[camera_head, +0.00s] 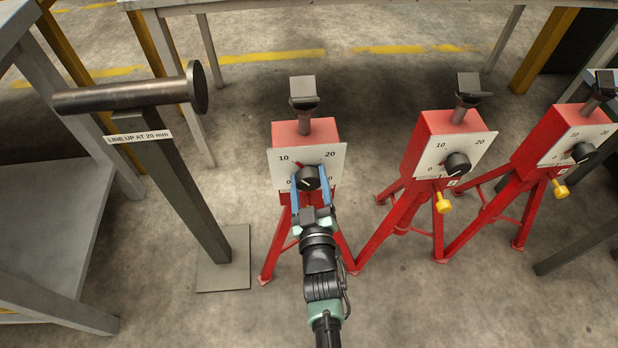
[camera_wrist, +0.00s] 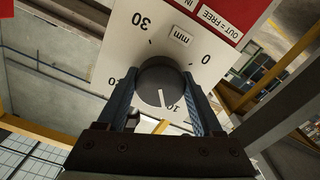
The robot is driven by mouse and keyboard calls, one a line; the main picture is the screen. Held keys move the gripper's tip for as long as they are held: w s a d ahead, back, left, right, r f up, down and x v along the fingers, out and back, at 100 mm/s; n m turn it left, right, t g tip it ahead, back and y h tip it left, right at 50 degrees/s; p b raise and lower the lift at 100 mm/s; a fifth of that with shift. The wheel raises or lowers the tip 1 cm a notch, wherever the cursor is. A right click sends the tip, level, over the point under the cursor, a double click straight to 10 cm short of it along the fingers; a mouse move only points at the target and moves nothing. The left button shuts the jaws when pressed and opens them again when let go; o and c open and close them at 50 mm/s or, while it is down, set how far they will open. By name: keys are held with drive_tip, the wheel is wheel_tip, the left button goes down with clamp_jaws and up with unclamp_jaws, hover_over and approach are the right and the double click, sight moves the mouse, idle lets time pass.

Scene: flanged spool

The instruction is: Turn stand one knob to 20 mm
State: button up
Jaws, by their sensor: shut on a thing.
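The leftmost red stand (camera_head: 305,130) has a white dial plate (camera_head: 331,152) marked 0, 10, 20 and 30, with a black knob (camera_head: 308,178) at its middle. My gripper (camera_head: 311,180) is shut on this knob, one blue finger on each side. In the wrist view the dial plate (camera_wrist: 118,52) appears upside down, and the knob (camera_wrist: 160,78) sits between the fingers (camera_wrist: 162,95). The knob's white line points down, close to the partly hidden 10. The 20 is mostly hidden by the left finger.
Two similar red stands (camera_head: 425,140) (camera_head: 535,140) stand to the right, with yellow pulls (camera_head: 443,203) (camera_head: 560,189). A dark flanged spool (camera_head: 130,96) rests on a grey post at left, labelled LINE UP AT 20 mm (camera_head: 138,137). A grey table (camera_head: 50,210) stands at far left.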

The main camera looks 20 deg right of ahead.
drive_tip(key=m, duration=0.4)
drive_tip(key=shift+m+p, duration=0.3)
drive_tip(key=m, duration=0.3)
drive_tip(key=shift+m, duration=0.4)
drive_tip(key=m+p, duration=0.1)
drive_tip(key=m, duration=0.3)
drive_tip(key=shift+m, duration=2)
drive_tip(key=shift+f, duration=0.1)
drive_tip(key=o, duration=1.4)
drive_tip(key=shift+c, duration=0.2)
drive_tip(key=p+v, duration=0.3)
drive_tip(key=v, duration=1)
